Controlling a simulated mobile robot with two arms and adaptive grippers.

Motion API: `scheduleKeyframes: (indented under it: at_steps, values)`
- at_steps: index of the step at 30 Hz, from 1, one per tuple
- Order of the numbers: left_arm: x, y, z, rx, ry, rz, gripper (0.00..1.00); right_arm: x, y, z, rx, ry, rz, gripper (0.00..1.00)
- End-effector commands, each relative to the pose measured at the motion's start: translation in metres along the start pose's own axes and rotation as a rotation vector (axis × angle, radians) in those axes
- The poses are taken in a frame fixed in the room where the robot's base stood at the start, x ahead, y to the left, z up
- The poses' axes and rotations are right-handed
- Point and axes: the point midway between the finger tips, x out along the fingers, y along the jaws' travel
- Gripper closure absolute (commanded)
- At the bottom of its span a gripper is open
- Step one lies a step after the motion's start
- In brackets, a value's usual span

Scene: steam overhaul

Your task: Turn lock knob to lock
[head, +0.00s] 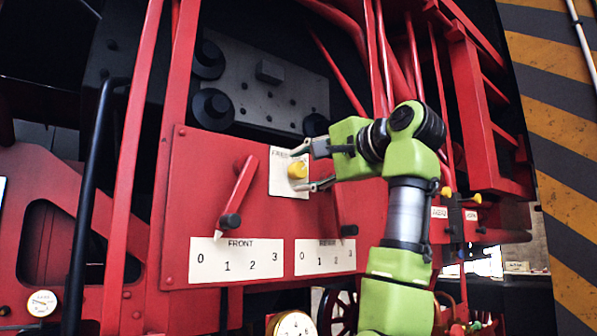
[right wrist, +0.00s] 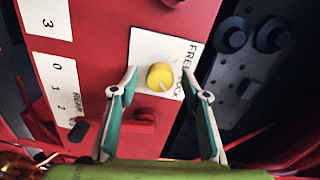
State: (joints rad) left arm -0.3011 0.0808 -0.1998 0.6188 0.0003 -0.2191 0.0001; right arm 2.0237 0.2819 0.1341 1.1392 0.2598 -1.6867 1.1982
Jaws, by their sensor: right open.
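The yellow lock knob (head: 297,170) sits on a white label plate (head: 287,188) on the red panel. In the right wrist view the knob (right wrist: 160,76) shows a pale pointer mark at its edge, and the plate carries partly hidden lettering that starts with "FRE". My right gripper (head: 312,167) comes in from the right with its fingers apart, above and below the knob. In the right wrist view its fingertips (right wrist: 156,90) stand on either side of the knob, with a gap to it on both sides. My left gripper is not in view.
The red panel (head: 190,190) carries a FRONT lever (head: 238,193) and a REAR lever (head: 340,200) above scales (head: 236,260) marked 0 to 3. Red bars (head: 140,130) and a black handrail (head: 92,190) stand at left. Dark round fittings (head: 212,108) lie above.

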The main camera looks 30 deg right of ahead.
Motion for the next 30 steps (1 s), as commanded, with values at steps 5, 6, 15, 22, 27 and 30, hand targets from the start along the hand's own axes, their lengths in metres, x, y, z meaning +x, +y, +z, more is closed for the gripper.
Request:
scheduleKeyframes:
  at_steps: [5,6,15,22,27,30]
  values:
    - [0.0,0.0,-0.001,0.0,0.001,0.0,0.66,-0.04,-0.001,-0.001,0.0,0.002,-0.006,0.58]
    - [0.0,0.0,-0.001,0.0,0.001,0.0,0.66,-0.049,-0.002,-0.001,0.0,0.002,-0.007,0.58]
    - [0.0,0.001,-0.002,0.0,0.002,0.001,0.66,-0.094,0.0,-0.001,0.001,0.001,-0.003,0.58]
    - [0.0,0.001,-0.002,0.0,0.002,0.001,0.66,-0.1,0.001,-0.001,0.001,0.0,0.0,0.58]
    - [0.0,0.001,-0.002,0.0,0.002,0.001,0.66,-0.1,0.001,-0.001,0.001,0.0,-0.001,0.58]
    - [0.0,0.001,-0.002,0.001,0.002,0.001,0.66,-0.099,0.001,-0.001,0.001,0.0,-0.001,0.58]
